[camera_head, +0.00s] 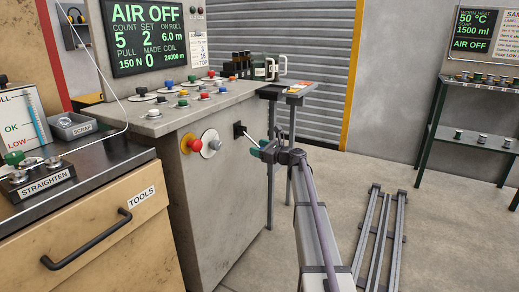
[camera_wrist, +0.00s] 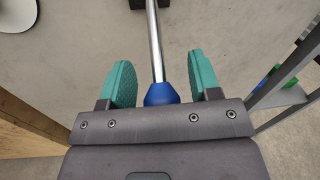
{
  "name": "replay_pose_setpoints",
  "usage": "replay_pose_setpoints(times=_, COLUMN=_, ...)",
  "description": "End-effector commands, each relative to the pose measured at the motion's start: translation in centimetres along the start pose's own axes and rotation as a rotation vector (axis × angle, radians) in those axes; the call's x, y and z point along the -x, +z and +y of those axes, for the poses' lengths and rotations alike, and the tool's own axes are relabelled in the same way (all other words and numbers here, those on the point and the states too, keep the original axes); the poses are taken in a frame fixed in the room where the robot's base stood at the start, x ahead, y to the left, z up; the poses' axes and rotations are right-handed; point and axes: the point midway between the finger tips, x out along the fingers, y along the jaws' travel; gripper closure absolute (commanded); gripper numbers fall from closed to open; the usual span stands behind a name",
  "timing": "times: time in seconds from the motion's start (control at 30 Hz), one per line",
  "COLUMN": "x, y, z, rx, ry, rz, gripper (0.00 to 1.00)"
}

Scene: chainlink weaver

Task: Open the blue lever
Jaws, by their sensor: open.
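The blue lever is a silver rod ending in a blue knob (camera_wrist: 161,95); its dark mount (camera_head: 238,130) is on the front of the grey machine cabinet. In the head view the rod (camera_head: 250,140) slants down and right from the mount to my gripper (camera_head: 264,148), which mostly hides the knob. In the wrist view my gripper (camera_wrist: 160,62) is open, with one green finger on each side of the rod. The knob lies between the fingers near the palm, with a visible gap on both sides.
A red knob (camera_head: 194,144) and a white round control (camera_head: 211,143) are left of the lever on the cabinet front (camera_head: 222,175). Several coloured buttons cover the cabinet top. The display (camera_head: 146,35) reads AIR OFF. A metal rail frame (camera_head: 376,235) lies on the floor at right.

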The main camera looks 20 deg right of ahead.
Motion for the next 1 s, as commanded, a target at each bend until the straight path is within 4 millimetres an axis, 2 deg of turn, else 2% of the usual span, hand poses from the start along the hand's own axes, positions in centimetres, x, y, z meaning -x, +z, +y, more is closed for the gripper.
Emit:
replay_pose_setpoints(times=0.07, x=0.0, y=0.0, z=0.0, rx=0.000, ry=0.000, rz=0.000, gripper=0.45)
replay_pose_setpoints(times=0.63, x=0.1, y=0.0, z=0.0, rx=0.000, ry=0.000, rz=0.000, gripper=1.00)
replay_pose_setpoints(times=0.77, x=0.1, y=0.0, z=0.0, rx=0.000, ry=0.000, rz=0.000, gripper=1.00)
replay_pose_setpoints(times=0.93, x=0.8, y=1.5, z=-0.3, rx=0.000, ry=-0.002, rz=0.000, gripper=1.00)
replay_pose_setpoints(times=1.0, x=0.8, y=1.3, z=-0.3, rx=0.000, ry=-0.001, rz=-0.001, gripper=1.00)
